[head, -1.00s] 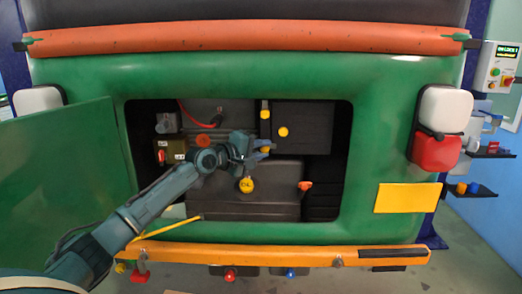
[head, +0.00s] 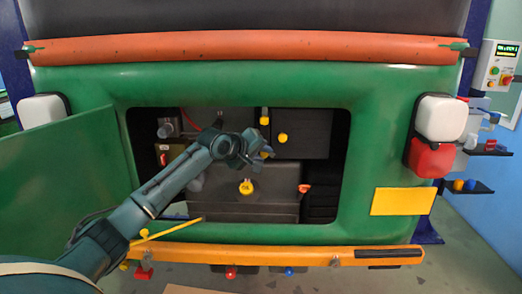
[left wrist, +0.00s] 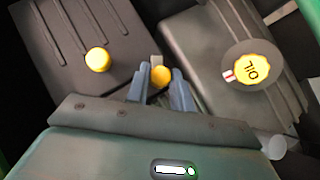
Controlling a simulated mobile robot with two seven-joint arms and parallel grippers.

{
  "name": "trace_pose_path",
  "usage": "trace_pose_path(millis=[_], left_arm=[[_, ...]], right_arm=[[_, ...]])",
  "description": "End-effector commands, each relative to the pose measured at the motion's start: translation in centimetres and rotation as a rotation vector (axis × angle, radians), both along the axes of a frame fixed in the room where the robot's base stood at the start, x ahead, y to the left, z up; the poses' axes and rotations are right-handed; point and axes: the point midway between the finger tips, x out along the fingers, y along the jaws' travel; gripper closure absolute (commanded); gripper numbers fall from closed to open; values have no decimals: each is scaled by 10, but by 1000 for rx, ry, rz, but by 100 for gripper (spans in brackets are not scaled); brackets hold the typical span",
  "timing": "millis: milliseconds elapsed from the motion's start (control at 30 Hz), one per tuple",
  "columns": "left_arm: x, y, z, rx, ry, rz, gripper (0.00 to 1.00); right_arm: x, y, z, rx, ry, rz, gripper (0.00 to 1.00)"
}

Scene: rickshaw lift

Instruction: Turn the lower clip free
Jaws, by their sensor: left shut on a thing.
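The lower clip (left wrist: 161,77) is a small yellow knob with a pale tab, between the two blue-grey fingers of my left gripper (left wrist: 161,88) in the left wrist view. The gripper is shut on it. In the head view my left gripper (head: 259,152) reaches into the opening, and only a bit of yellow shows at its tips. The upper clip (head: 265,117) is yellow and sits above it, apart from my gripper. My right gripper is in neither view.
A dark box with a yellow knob (head: 283,138) is beside the clips. A yellow oil cap (head: 246,187) sits on the dark block below. An orange-red handle (head: 304,188) is to its right. The green opening's rim (head: 347,165) and open door (head: 65,170) surround my arm.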

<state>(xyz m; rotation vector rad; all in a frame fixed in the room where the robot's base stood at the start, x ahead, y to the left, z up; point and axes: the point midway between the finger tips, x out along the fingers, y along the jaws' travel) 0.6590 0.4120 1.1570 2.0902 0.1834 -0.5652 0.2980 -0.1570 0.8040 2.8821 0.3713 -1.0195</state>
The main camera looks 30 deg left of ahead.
Motion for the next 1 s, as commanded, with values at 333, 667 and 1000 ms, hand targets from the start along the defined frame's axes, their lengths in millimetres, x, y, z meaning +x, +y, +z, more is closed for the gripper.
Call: trace_pose_path(millis=[333, 667, 1000], left_arm=[[2, -3, 3, 280, 171, -1, 100], [4, -6, 4, 546, 336, -1, 100], [5, -8, 3, 773, 476, -1, 100]], right_arm=[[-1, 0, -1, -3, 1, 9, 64], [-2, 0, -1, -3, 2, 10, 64], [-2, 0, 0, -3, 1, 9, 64]])
